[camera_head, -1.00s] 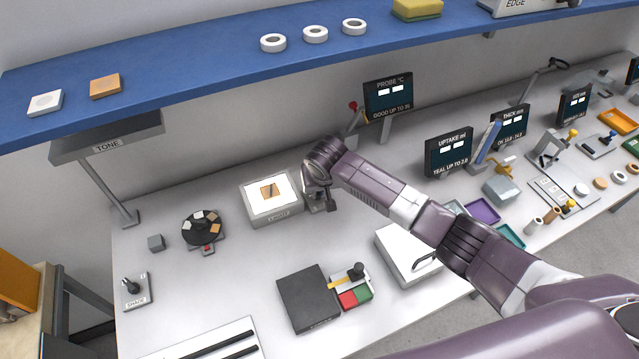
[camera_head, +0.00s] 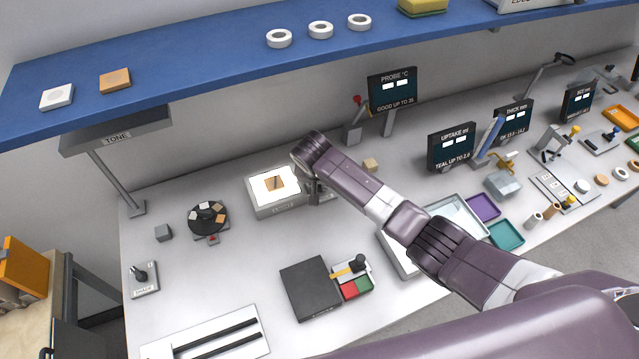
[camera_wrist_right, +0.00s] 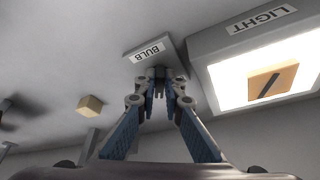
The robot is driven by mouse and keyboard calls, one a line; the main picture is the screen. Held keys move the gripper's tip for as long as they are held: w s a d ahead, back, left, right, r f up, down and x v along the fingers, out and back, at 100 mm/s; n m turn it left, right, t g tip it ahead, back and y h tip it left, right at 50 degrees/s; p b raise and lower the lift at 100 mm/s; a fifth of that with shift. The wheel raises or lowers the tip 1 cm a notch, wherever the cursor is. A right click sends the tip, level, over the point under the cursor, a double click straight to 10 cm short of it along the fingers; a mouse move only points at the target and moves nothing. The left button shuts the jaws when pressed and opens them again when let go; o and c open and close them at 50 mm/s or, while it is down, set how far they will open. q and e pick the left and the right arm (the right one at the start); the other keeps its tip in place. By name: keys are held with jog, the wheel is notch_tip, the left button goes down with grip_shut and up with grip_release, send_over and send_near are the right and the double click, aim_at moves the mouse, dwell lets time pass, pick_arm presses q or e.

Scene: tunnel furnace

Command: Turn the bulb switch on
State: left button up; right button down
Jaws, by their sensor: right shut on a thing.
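The bulb switch (camera_wrist_right: 148,50) is a small grey base labelled BULB, beside the light box. In the right wrist view, my right gripper (camera_wrist_right: 158,88) is shut on the dark switch lever at this base; the fingers hide most of the lever. In the head view, my right gripper (camera_head: 315,192) is low at the right side of the light box (camera_head: 279,210), and my wrist hides much of the switch. The light box's top panel (camera_wrist_right: 232,90) looks bright white, with a tan square tile (camera_wrist_right: 272,84) bearing a dark line on it. My left gripper is not in view.
A small tan cube (camera_head: 371,165) stands on the table behind my right forearm. A black turntable (camera_head: 208,217) with tiles is left of the light box. A dark flat block (camera_head: 310,288) lies in front. The blue shelf (camera_head: 216,62) overhangs the back.

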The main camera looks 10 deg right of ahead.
jog(key=c, duration=2)
grip_release()
jog(key=shift+c, duration=0.2)
jog(key=shift+r, duration=0.1)
jog(key=v, duration=1.2)
